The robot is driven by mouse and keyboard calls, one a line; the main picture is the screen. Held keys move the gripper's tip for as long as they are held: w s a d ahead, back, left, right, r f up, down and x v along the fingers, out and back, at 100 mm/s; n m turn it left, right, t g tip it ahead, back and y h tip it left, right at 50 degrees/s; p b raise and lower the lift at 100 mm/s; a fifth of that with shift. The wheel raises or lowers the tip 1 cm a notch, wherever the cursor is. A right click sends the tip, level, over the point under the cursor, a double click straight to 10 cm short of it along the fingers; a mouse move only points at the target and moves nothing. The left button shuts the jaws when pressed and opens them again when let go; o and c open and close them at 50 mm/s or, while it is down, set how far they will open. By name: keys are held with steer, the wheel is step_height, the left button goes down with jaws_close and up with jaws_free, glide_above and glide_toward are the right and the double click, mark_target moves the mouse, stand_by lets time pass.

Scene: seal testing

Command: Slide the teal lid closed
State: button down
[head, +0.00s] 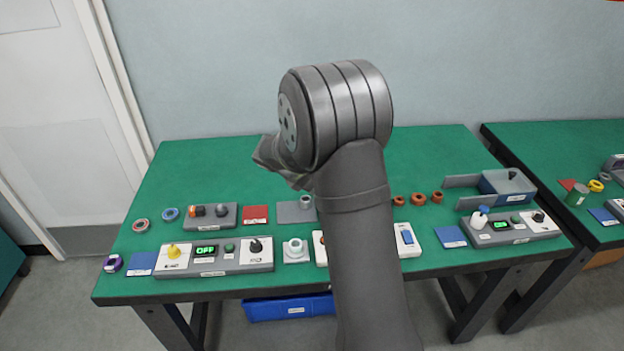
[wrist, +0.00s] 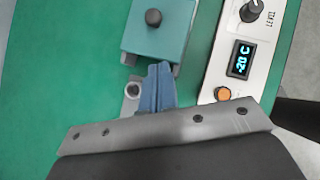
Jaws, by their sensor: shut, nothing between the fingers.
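The teal lid (wrist: 170,38) is a flat plate with a round black knob (wrist: 153,17), at the top middle of the wrist view. Short grey ends stick out at the corners of its near edge. My gripper (wrist: 159,68) is shut and empty, its two blue-grey fingers side by side. The fingertips are at the lid's near edge, short of the knob; I cannot tell whether they touch. In the head view my arm hides my fingertips, and I cannot make out this lid there for sure.
A white panel (wrist: 225,75) with a "-20 C" display stands close right of the lid in the wrist view. A small grey ring piece (wrist: 132,91) lies beside the fingers. In the head view, control boxes (head: 217,257) line the green table (head: 210,165); its back is clear.

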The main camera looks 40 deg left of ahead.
steer(key=w+f, duration=0.1)
steer(key=w+d+f, duration=0.1)
steer(key=w, duration=0.1)
steer(key=w+f, duration=0.1)
steer(key=shift+w+d+f, duration=0.1)
steer(key=shift+w+d, duration=0.2)
steer(key=shift+w, duration=0.05)
steer(key=shift+w+d+f, duration=0.15)
steer(key=shift+w, duration=0.45)
steer(key=w+d, duration=0.6)
steer(key=shift+w+d, duration=0.1)
